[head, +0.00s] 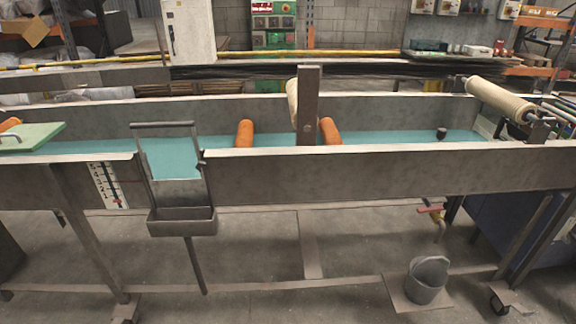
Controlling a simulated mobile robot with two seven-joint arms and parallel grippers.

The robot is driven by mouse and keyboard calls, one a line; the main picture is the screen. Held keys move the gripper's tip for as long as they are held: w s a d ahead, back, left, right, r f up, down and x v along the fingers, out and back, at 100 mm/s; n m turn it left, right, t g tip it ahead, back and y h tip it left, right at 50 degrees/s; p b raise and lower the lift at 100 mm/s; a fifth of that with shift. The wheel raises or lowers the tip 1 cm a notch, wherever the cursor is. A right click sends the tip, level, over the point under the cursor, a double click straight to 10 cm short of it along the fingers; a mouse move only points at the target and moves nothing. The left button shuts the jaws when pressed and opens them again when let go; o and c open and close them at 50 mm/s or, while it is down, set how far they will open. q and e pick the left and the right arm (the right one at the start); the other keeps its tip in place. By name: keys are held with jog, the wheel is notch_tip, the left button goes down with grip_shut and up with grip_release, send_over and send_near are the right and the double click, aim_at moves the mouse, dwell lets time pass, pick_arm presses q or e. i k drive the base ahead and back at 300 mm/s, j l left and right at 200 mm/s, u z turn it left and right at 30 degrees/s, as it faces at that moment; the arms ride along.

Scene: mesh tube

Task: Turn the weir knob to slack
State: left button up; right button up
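A long grey metal trough (360,172) crosses the view with a blue-green surface (375,137) inside. Near its right end a small dark knob-like piece (441,133) stands in the channel. I cannot tell whether it is the weir knob, and no pointer or slack mark can be read. A dark frame with a hanging box (182,222) sits at a notch in the front wall. A scale plate (107,184) is on the front wall to its left. Neither of my grippers is in view.
A dark upright post (308,105) stands at the trough between two orange cylinders (244,134) (331,131). A cream roll (500,99) lies over the right end. A red-handled tap (431,210) hangs below, and a grey bucket (426,282) stands on the floor. The floor in front is open.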

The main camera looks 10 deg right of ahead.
aim_at(202, 166)
jog(key=i+l+u, duration=0.15)
jog(key=l, duration=0.4)
jog(key=i+l+u, duration=0.1)
jog(key=l, duration=0.45)
jog(key=i+l+u, duration=0.15)
jog(key=l, duration=0.45)
